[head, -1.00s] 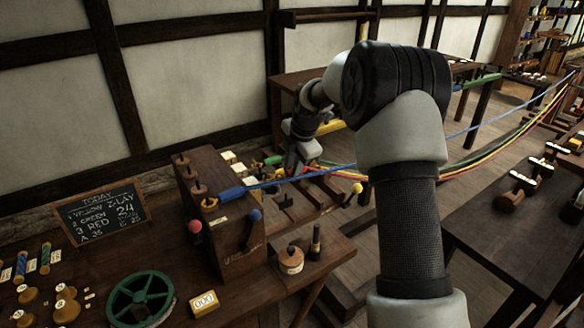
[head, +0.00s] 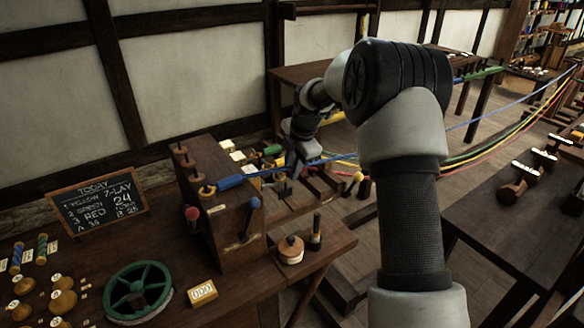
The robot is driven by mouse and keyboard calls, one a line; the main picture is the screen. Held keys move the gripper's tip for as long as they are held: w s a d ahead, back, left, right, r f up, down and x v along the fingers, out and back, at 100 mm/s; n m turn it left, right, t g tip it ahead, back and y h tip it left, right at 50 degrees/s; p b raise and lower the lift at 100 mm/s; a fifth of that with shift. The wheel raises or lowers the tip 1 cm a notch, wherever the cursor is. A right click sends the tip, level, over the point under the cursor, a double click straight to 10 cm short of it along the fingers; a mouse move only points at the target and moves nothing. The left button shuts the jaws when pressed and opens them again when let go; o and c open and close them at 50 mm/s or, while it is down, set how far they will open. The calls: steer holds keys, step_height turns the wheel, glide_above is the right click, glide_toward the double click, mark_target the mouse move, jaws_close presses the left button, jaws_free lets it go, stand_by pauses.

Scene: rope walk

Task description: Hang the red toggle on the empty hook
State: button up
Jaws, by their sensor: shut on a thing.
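My gripper (head: 296,168) is small and dark in the head view, above the wooden stand behind the post block. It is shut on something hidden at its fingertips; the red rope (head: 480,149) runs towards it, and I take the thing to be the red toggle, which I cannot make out. A blue toggle (head: 230,182) lies at the top of the dark wooden block (head: 236,232), its blue rope running off right. I cannot tell which hook is empty.
A chalkboard (head: 98,209), a green wheel (head: 138,292), a counter (head: 202,293) and a wooden spool (head: 291,250) stand on the bench.

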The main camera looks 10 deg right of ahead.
steer(key=shift+f, duration=0.3)
stand_by(0.5)
steer(key=o, duration=1)
steer(key=shift+c, duration=0.2)
steer(key=shift+r, duration=0.1)
steer(key=shift+r+p, duration=2.35)
steer(key=shift+r, duration=1.6)
